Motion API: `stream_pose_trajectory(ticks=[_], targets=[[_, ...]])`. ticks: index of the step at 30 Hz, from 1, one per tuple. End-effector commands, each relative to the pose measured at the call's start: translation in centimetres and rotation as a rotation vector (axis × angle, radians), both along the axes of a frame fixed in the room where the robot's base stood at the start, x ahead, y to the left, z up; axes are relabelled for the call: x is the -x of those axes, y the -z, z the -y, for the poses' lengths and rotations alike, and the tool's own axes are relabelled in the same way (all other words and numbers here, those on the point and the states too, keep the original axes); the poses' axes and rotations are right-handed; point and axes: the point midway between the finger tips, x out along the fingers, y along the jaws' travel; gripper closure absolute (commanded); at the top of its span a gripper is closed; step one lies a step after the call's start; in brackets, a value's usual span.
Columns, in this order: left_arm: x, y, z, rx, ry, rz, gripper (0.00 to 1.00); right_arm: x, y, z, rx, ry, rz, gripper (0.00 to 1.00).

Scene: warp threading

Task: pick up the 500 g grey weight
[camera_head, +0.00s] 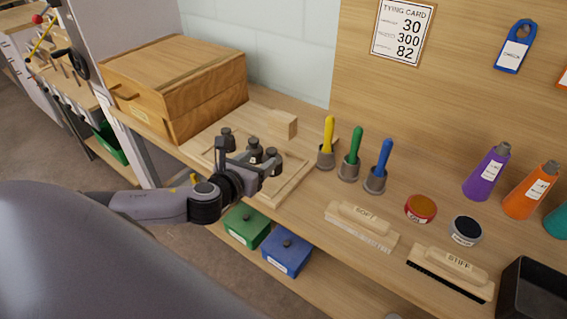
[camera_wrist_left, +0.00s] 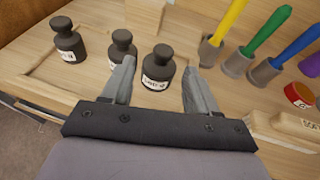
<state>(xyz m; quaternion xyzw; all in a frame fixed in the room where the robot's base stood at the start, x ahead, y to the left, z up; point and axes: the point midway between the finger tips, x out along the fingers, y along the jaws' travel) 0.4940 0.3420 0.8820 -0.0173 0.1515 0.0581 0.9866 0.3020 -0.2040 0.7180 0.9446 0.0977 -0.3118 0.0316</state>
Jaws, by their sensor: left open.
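Three dark grey knobbed weights stand in a row on a shallow wooden tray (camera_head: 272,196). In the left wrist view they are a left weight (camera_wrist_left: 68,42), a middle weight (camera_wrist_left: 122,46) and a right weight (camera_wrist_left: 158,70). Their white labels are too blurred to read, so I cannot tell which is 500 g. My left gripper (camera_head: 251,160) is open above the tray. In the left wrist view its fingers stand either side of the right weight, with a gap on the right; I cannot tell the depth. In the head view the gripper partly hides the weights. My right gripper is not in view.
A wooden chest (camera_head: 175,85) stands left of the tray, and a small wooden block (camera_head: 283,124) behind it. Yellow (camera_head: 327,142), green (camera_head: 354,152) and blue (camera_head: 380,165) handled tools stand in grey cups to the right. Brushes and round tins lie farther right.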

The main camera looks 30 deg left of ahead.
Motion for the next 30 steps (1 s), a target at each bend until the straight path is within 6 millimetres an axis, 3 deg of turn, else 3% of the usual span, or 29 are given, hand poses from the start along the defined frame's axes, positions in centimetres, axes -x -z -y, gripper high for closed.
stream_pose_trajectory(ticks=[14, 24, 30], targets=[[-2.6, 0.6, -0.3, -0.019, 0.002, 0.004, 0.41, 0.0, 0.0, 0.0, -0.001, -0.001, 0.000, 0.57], [-6.2, 2.0, -0.4, -0.018, 0.001, 0.003, 0.41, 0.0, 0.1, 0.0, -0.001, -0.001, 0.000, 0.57], [-6.8, 2.3, -0.5, -0.018, 0.002, 0.002, 0.41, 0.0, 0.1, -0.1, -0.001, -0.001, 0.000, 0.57]])
